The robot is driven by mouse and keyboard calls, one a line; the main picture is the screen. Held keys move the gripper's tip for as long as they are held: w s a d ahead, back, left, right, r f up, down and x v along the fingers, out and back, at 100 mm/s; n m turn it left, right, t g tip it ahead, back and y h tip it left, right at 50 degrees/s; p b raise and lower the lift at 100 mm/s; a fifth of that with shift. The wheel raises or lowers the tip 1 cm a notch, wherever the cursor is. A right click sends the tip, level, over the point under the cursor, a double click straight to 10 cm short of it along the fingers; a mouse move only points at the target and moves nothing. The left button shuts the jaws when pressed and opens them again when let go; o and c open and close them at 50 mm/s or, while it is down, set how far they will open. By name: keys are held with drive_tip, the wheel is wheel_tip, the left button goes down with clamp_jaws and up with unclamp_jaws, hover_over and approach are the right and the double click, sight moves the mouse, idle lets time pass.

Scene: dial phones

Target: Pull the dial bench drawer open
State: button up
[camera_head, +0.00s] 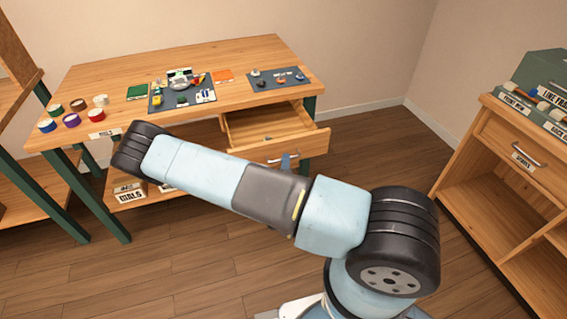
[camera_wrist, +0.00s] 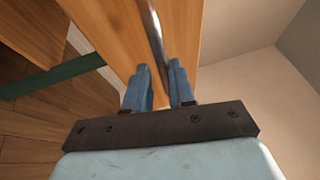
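The dial bench drawer (camera_head: 321,143) is a light wood drawer under the right side of the bench top. It stands well out from the bench, with its inside showing. Its metal bar handle (camera_head: 272,161) is on the drawer front. My gripper (camera_head: 286,160) is at this handle, mostly hidden behind my arm in the head view. In the wrist view, the two blue fingers (camera_wrist: 160,75) stand close together with the handle bar (camera_wrist: 154,30) running between them, so my gripper looks shut on it.
The wooden bench top (camera_head: 240,58) carries tape rolls, mats and small parts. A box labelled DIALS (camera_head: 130,192) sits on its lower shelf. A wooden cabinet (camera_head: 500,180) with a drawer stands at the right. Floor (camera_head: 200,260) is clear between.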

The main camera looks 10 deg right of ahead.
drive_tip(key=o, duration=0.3)
drive_tip(key=shift+r, duration=0.1)
drive_tip(key=shift+o, duration=0.2)
drive_tip(key=v, duration=1.3)
drive_tip(key=shift+s, duration=0.35)
drive_tip(key=shift+a, duration=0.15)
